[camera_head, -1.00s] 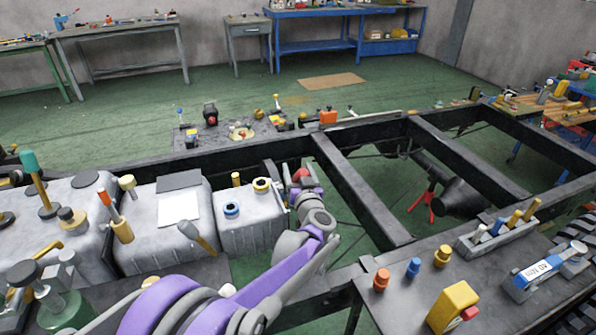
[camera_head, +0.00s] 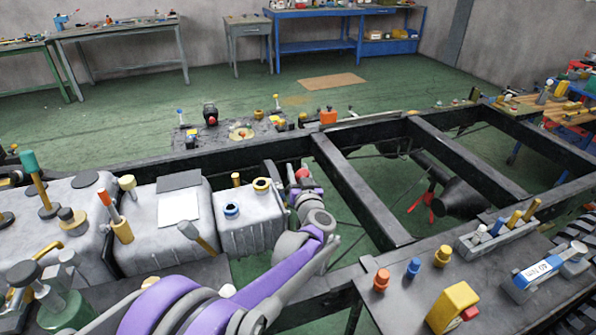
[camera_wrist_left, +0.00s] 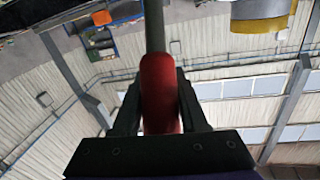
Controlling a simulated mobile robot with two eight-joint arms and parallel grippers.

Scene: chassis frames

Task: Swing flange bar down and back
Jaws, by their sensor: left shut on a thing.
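My left gripper (camera_head: 303,182) is shut on a red grip (camera_wrist_left: 160,92), which sits between the two dark fingers in the left wrist view. A grey bar (camera_wrist_left: 154,28) runs on from the red grip toward the top of that view; I take it to be the flange bar. In the head view only the red end (camera_head: 303,173) shows past my wrist, beside the dark chassis rail and just right of the small grey tank (camera_head: 252,225). The rest of the bar and its pivot are hidden there. My right gripper is not in view.
Black chassis rails and cross members (camera_head: 362,190) lie ahead and to the right, with open gaps between them. Grey tanks (camera_head: 160,240) with upright handles stand at left. A dark bench (camera_head: 400,315) with knobs and a yellow block (camera_head: 452,306) is at front right.

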